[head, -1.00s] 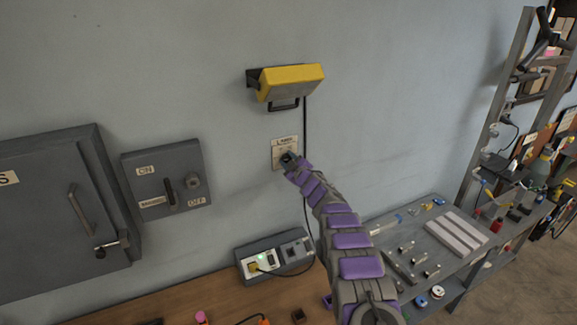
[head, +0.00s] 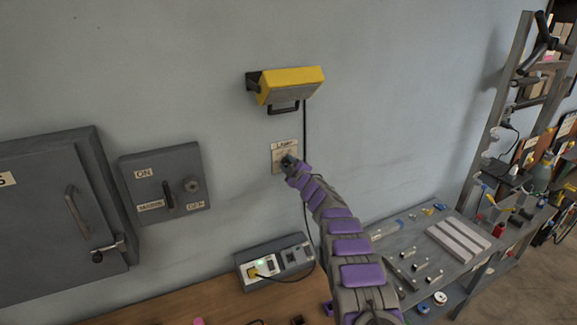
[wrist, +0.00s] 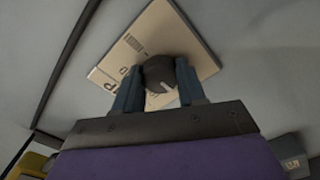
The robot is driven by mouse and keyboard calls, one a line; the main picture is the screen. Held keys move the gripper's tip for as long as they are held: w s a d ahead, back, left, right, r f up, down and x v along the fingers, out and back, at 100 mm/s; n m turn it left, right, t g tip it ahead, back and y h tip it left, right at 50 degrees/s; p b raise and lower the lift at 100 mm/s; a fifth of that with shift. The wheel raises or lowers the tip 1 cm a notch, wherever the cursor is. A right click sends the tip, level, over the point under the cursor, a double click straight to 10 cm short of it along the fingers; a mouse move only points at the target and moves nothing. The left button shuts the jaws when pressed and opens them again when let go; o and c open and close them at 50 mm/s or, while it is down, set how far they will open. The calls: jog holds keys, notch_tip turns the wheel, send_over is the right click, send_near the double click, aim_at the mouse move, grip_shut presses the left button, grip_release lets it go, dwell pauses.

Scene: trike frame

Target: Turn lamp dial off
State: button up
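The lamp dial (wrist: 160,73) is a dark round knob with a pale pointer line, on a beige plate (wrist: 193,38) fixed to the wall. The plate also shows in the head view (head: 279,147), with lettering that reads LAMP. My gripper (wrist: 160,84) has one blue-grey finger on each side of the dial, and both appear to touch it. In the head view my gripper (head: 289,163) covers the dial and the lower part of the plate. The yellow lamp (head: 291,78) hangs on the wall above the plate. Its underside looks grey, and I cannot tell whether it is lit.
A black cable (head: 305,130) runs down the wall right of the plate to a socket box (head: 275,262) with a green light. A grey switch box (head: 163,190) and a grey cabinet (head: 45,210) are at left. A metal workbench (head: 400,240) is at right.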

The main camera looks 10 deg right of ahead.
jog(key=o, duration=0.4)
jog(key=shift+o, duration=0.2)
jog(key=b+v, duration=0.4)
jog(key=v, duration=1.3)
jog(key=shift+s, duration=0.15)
jog(key=shift+d, duration=0.1)
